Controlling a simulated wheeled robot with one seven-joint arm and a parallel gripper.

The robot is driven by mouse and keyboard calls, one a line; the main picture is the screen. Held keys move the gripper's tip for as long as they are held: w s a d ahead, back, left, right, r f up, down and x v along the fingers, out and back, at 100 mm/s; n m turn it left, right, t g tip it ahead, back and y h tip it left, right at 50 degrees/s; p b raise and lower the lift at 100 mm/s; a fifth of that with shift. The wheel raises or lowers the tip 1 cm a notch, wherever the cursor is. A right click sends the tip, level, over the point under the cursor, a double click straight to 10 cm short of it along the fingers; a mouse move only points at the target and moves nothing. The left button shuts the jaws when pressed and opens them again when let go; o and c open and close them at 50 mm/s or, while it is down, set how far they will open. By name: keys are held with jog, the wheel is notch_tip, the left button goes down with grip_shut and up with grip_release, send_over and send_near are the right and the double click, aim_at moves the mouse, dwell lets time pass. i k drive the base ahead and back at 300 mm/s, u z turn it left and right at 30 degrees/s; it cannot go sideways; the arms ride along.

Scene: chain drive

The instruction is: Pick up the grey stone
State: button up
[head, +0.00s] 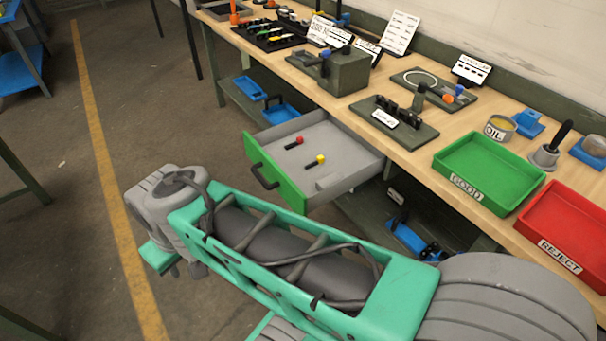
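My green and grey arm crosses the lower part of the head view, in front of the drawer. My gripper is not in view.
The drawer has a green front with a dark handle (263,177) and also holds a red-ended piece (295,142) and a yellow-ended piece (316,160). A green tray (468,189) and a red tray (560,265) stand on the workbench. Open floor lies left.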

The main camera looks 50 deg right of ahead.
aim_at(328, 181)
jog(key=z, duration=0.2)
jog(key=i, duration=0.8)
jog(key=z, duration=1.2)
jog(key=i, duration=0.5)
jog(key=z, duration=0.45)
